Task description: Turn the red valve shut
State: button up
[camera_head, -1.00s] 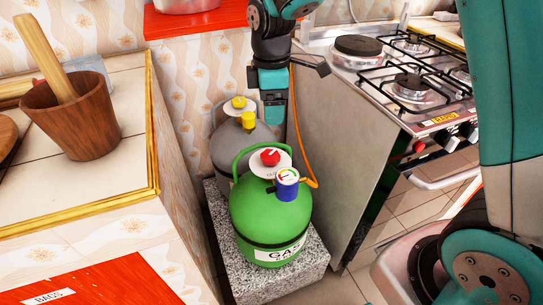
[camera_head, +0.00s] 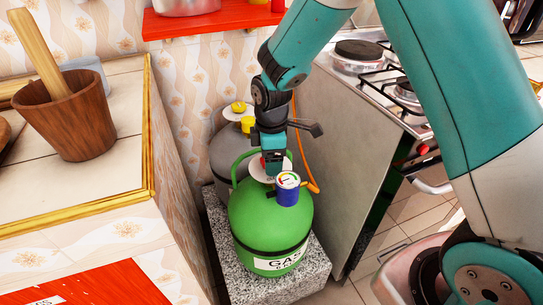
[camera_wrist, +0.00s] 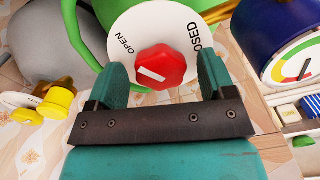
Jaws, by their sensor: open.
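The red valve (camera_wrist: 161,68) is a knob with a white mark, on a white disc on top of the green gas bottle (camera_head: 265,225). The disc reads OPEN at left and "OSED" at right in the wrist view; the mark slants up and left, toward OPEN. My gripper (camera_wrist: 163,62) is open, with one finger on either side of the knob and a visible gap to each. In the head view my gripper (camera_head: 272,166) comes down from above onto the bottle's top and hides most of the knob.
A blue gauge (camera_head: 288,188) stands close on the right of the valve. The green handle (camera_wrist: 85,35) arches behind it. A grey bottle (camera_head: 232,150) with yellow caps is behind left. An orange hose (camera_head: 308,178) runs to the stove side (camera_head: 345,160). A tiled counter (camera_head: 120,110) is left.

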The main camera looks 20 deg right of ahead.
jog(key=shift+c, duration=0.4)
jog(key=c, duration=0.8)
jog(key=shift+c, duration=0.2)
